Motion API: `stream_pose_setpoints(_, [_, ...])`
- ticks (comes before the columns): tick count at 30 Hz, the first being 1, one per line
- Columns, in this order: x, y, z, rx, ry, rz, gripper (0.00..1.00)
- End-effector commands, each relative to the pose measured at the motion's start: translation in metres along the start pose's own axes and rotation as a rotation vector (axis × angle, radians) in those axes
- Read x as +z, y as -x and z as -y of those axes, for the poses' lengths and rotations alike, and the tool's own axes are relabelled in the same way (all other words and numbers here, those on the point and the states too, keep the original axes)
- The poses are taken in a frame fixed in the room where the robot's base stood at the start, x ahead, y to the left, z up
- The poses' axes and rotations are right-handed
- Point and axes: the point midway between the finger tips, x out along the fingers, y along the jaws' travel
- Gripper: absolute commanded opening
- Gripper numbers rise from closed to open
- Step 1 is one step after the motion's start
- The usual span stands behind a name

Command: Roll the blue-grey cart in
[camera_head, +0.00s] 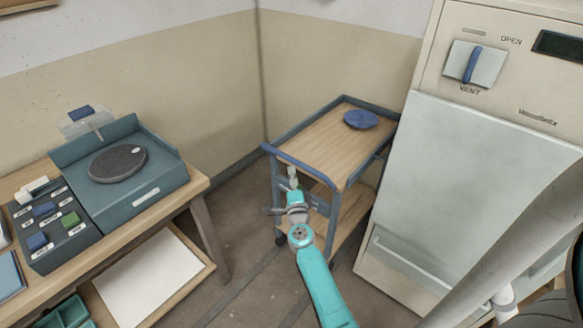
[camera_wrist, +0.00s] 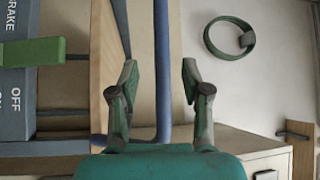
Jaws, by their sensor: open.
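The blue-grey cart (camera_head: 335,135) stands in the room corner left of the white machine, with a wood top and a lower shelf. A blue disc (camera_head: 360,119) lies on its top. My gripper (camera_head: 291,180) is at the cart's near end, by the handle bar. In the wrist view my gripper (camera_wrist: 160,78) is open, with a finger on each side of a blue bar (camera_wrist: 162,60). I cannot tell whether the bar lies between the fingers or beyond them. A brake panel (camera_wrist: 15,118) marked OFF and ON with a green lever (camera_wrist: 32,52) shows at left.
A white machine (camera_head: 470,170) with a vent knob (camera_head: 474,64) stands close right of the cart. A bench (camera_head: 185,200) with a turntable unit (camera_head: 118,165) is at left. Bare floor (camera_head: 240,265) lies between. A green ring (camera_wrist: 230,38) hangs in the wrist view.

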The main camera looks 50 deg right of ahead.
Motion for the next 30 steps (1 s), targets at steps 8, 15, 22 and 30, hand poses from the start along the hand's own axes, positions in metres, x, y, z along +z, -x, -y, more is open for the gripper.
stream_pose_setpoints(8, [0.000,0.029,0.000,0.000,0.000,0.000,0.47])
stream_pose_setpoints(15, [-0.001,0.033,0.000,0.000,0.000,0.000,0.47])
stream_pose_setpoints(22, [-0.001,0.032,0.000,0.000,0.000,-0.001,0.47])
stream_pose_setpoints(30, [0.001,0.035,-0.001,0.001,0.005,0.003,0.47])
